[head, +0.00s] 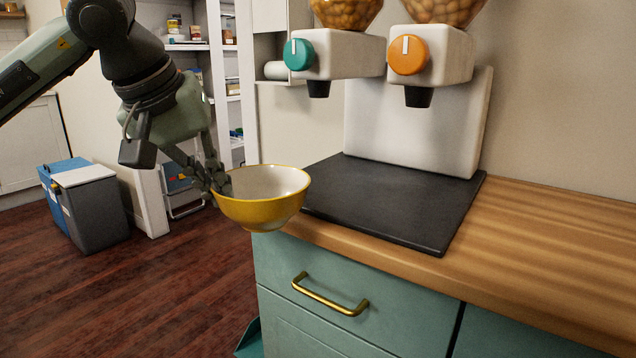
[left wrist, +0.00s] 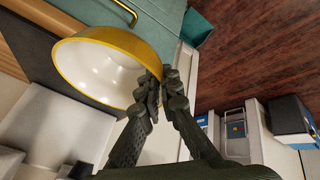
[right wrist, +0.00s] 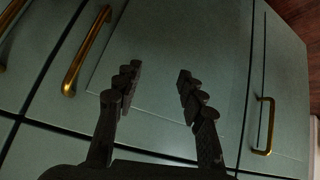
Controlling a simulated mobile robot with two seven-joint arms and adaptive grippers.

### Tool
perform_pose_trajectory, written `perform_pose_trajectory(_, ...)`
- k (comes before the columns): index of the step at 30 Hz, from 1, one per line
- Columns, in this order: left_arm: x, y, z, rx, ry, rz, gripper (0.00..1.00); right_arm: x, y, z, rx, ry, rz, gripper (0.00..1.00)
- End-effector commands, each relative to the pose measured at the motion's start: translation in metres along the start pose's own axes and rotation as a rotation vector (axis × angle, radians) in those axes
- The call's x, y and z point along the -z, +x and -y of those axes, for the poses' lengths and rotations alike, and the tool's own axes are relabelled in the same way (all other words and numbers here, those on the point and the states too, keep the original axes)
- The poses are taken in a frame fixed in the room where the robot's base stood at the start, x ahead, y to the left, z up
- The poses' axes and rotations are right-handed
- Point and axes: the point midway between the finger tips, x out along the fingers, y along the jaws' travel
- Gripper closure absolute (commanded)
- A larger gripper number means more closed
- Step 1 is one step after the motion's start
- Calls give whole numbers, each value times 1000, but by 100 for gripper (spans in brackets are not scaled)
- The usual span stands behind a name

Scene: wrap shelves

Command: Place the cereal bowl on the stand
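The cereal bowl (head: 262,212) is yellow outside and white inside. My left gripper (head: 222,188) is shut on its left rim and holds it upright, in the air at the left end of the counter. In the left wrist view the bowl (left wrist: 105,70) has its rim between the fingers of the left gripper (left wrist: 158,92). The stand appears to be the black base (head: 400,200) of the cereal dispenser, to the right of the bowl. My right gripper (right wrist: 157,88) is open and empty in front of the teal drawers; it is not in the head view.
Above the black base hang two dispenser spouts, one with a green knob (head: 298,54), one with an orange knob (head: 408,55). The wooden counter (head: 560,235) is clear at right. Brass handles (head: 330,294) stick out from the drawers. Bins (head: 90,205) stand on the floor at left.

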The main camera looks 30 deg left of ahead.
Motion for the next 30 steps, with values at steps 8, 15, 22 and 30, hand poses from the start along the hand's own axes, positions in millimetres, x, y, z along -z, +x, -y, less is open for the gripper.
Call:
perform_pose_trajectory(8, 28, 17, -24, -6, 2, 4, 100, -37, -11, -20, -42, 3, 180, 60)
perform_pose_trajectory(15, 71, 47, -58, -3, 1, 3, 100, -87, -34, -44, -95, 18, 417, 60)
perform_pose_trajectory(22, 92, 62, -75, -3, 1, 0, 100, -103, -37, -49, -106, 24, 483, 60)
perform_pose_trajectory(30, 116, 79, -95, -4, -1, 1, 100, -107, -26, -48, -98, 24, 487, 60)
